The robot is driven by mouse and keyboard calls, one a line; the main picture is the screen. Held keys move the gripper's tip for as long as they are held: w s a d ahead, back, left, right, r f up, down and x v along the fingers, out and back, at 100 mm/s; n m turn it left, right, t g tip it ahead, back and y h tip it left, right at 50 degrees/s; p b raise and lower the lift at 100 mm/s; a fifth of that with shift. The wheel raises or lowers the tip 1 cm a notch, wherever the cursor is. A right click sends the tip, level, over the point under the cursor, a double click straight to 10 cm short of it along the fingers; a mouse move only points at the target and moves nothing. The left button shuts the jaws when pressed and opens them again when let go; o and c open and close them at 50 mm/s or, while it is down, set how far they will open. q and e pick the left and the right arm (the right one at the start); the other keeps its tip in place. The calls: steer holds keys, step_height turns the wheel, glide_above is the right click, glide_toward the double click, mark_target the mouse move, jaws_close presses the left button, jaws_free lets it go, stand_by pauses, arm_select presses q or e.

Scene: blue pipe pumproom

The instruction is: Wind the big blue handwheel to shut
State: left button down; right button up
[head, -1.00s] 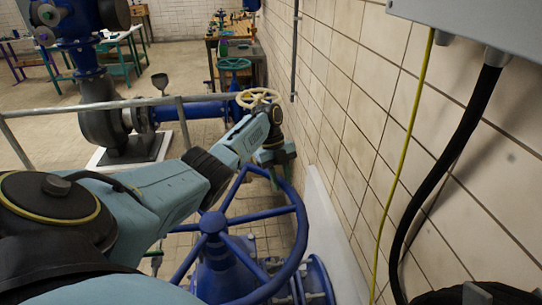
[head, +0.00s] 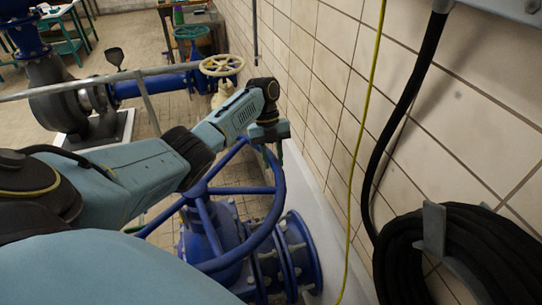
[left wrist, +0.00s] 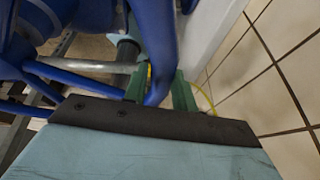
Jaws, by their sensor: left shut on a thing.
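The big blue handwheel (head: 276,197) lies below my left arm in the head view, on a blue valve body with flanges. Its spokes meet at a raised hub. My left gripper (head: 268,140) is at the far part of the rim. In the left wrist view the blue rim (left wrist: 158,50) passes between the two green fingers of my left gripper (left wrist: 158,92), which are shut on it. My arm hides the near left part of the wheel in the head view. My right gripper is not in view.
A tiled wall (head: 330,90) runs close along the right. A coiled black hose (head: 440,255) hangs on a bracket at the lower right, with a yellow cable (head: 367,110) beside it. A cream handwheel (head: 222,65) and a grey rail (head: 100,87) stand beyond.

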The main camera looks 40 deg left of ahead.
arm_select(q)
steer(key=c, duration=1.1)
jaws_free()
steer(key=v, duration=1.3)
steer(key=shift+r, duration=0.25)
steer(key=shift+c, duration=0.5)
